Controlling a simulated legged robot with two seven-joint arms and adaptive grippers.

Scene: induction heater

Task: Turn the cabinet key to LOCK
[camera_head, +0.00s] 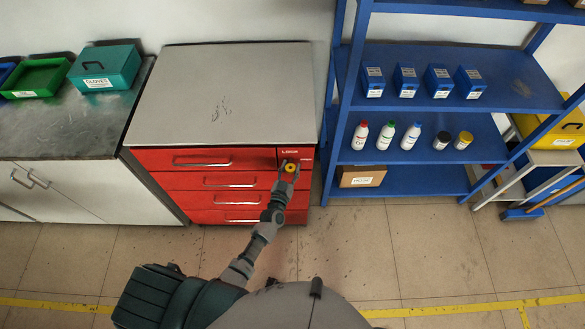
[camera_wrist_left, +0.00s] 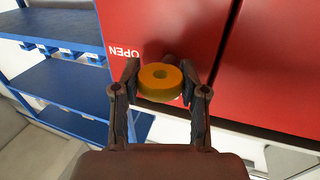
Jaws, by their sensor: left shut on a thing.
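The cabinet (camera_head: 229,196) is red with a grey top and several drawers. Its key has a round yellow head (camera_head: 290,168) at the upper right of the front, under a label reading LOCK (camera_head: 290,152). My left gripper (camera_head: 288,166) is at the key. In the left wrist view the yellow key head (camera_wrist_left: 160,82) sits between the two fingers of my left gripper (camera_wrist_left: 161,88), which are shut on it. The key's shaft is mostly hidden. My right gripper is not in view.
A blue shelf unit (camera_head: 423,114) with bottles and small blue boxes stands right of the cabinet. A grey counter (camera_head: 70,125) with coloured bins is on the left. The drawers have protruding handles (camera_head: 202,163). The floor (camera_head: 330,240) in front is clear.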

